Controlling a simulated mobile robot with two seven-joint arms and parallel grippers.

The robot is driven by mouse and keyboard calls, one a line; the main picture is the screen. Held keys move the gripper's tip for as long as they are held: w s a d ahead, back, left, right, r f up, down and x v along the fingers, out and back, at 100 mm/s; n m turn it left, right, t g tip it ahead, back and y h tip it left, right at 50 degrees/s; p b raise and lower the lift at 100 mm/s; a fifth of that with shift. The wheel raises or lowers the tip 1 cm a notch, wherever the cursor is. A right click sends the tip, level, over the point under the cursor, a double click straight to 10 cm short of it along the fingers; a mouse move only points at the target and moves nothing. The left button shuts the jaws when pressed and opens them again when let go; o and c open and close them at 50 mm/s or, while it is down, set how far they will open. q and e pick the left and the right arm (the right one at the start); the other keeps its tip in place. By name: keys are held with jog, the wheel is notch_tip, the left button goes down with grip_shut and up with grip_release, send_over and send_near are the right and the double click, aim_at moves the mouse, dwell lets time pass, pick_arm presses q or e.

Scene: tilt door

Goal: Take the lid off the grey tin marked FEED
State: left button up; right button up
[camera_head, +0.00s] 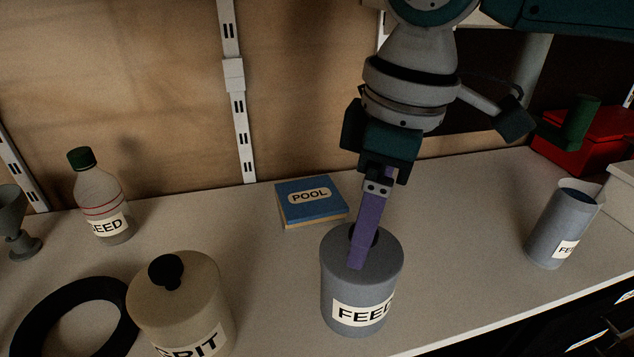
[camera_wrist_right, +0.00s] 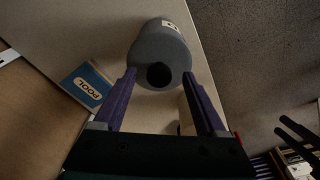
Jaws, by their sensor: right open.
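The grey tin marked FEED (camera_head: 355,310) stands upright on the bench. Its lid (camera_head: 385,262) is on, with a dark knob on top that is mostly hidden behind a finger. In the right wrist view the knob (camera_wrist_right: 159,77) shows in the middle of the lid (camera_wrist_right: 145,55). My right gripper (camera_head: 360,262) reaches down over the lid from above. It is open, with one purple finger on each side of the knob in the wrist view (camera_wrist_right: 159,82). I cannot tell whether the fingers touch the lid. My left gripper is not in view.
A GRIT tin (camera_head: 180,310) with a dark knob stands left of the FEED tin, beside a black ring (camera_head: 38,318). A blue POOL box (camera_head: 311,203) lies behind. A labelled bottle (camera_head: 103,205) stands back left. A grey jug (camera_head: 562,225) and red box (camera_head: 590,140) are right.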

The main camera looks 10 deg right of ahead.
jog(key=shift+f, duration=0.1)
jog(key=shift+c, duration=0.2)
grip_shut()
dwell(0.4)
